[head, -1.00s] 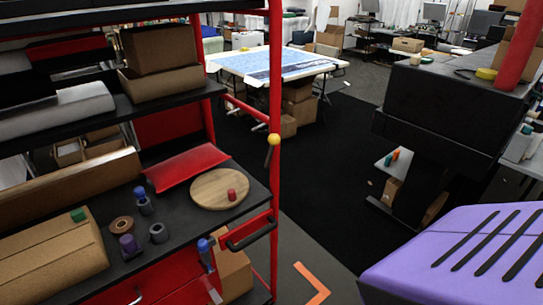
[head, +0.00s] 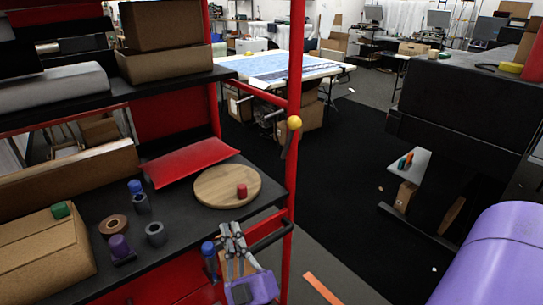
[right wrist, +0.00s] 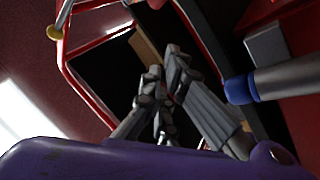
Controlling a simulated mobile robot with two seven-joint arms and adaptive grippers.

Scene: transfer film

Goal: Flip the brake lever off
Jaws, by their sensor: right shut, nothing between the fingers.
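A dark lever with a yellow ball (head: 294,123) is fixed on the red corner post of the cart. The lever slants down from the ball. The yellow ball also shows in the right wrist view (right wrist: 54,33), at upper left. A grey handle with a blue end (head: 208,248) is at the cart's front; it also shows in the right wrist view (right wrist: 240,90). I cannot tell which is the brake lever. My right gripper (head: 231,230) is shut and empty, just right of the blue-ended handle, below and left of the yellow ball. My left gripper is out of view.
The cart's black shelf (head: 180,215) holds a round wooden board (head: 215,190), a red tray (head: 185,165), cardboard boxes and small parts. A black push handle (head: 262,240) lies close to the gripper. Dark open floor (head: 340,190) lies right of the post.

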